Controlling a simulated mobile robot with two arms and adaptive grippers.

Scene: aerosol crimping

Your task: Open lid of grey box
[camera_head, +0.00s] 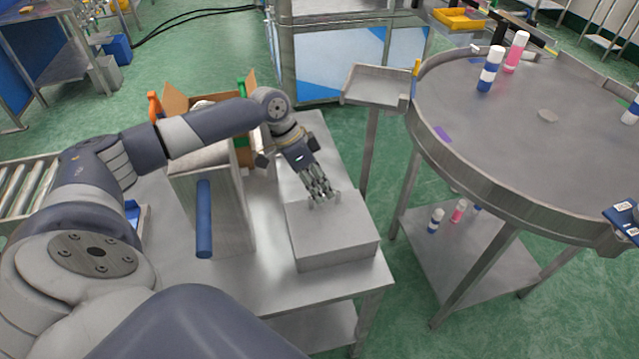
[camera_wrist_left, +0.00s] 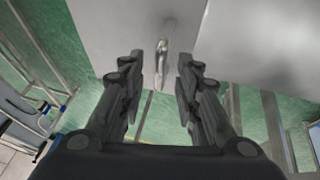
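The grey box (camera_head: 337,247) is a low metal box on the steel table, and its top looks closed. My left gripper (camera_head: 324,198) is at the far edge of the box top, pointing down. In the left wrist view the gripper (camera_wrist_left: 161,62) is open, with its two fingers apart. A small metal tab or handle (camera_wrist_left: 162,52) on a grey surface shows between the fingertips; neither finger clearly touches it. The fingertips partly hide the box edge in the head view. My right gripper is not in view.
The steel table (camera_head: 215,292) has bare room in front of the box. A tall grey housing with a blue handle (camera_head: 204,220) stands left of it. An open cardboard box (camera_head: 176,103) is behind. A round table (camera_head: 480,135) with cans stands at right.

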